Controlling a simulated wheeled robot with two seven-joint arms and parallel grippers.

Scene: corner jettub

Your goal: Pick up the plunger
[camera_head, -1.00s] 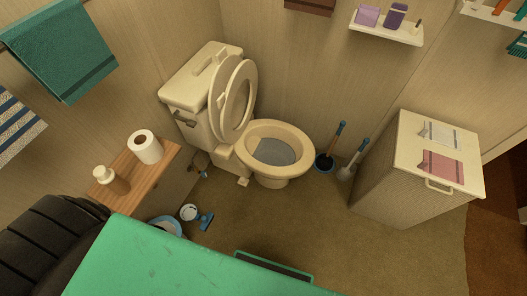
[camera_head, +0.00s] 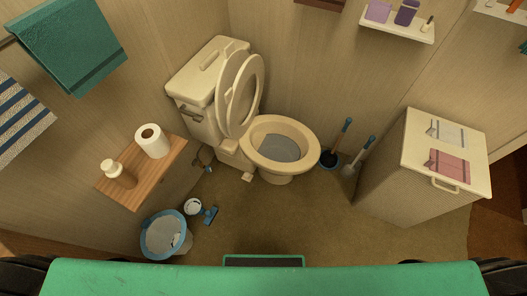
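Two long-handled tools with blue grips stand on the floor between the toilet and the hamper. The left one, which looks like the plunger (camera_head: 340,139), has a brown handle leaning up to the right and a dark, blue-edged round base. The right one, which looks like a toilet brush (camera_head: 358,157), has a grey lower part. They are small here, so I cannot be fully sure which is which. Neither of my grippers is in view.
The toilet (camera_head: 279,146) has its lid up. A cream hamper (camera_head: 409,185) stands right of the tools. A blue-rimmed bin (camera_head: 180,218), a small blue item (camera_head: 210,216) and a wooden shelf (camera_head: 144,179) are at left. The middle floor (camera_head: 307,220) is clear.

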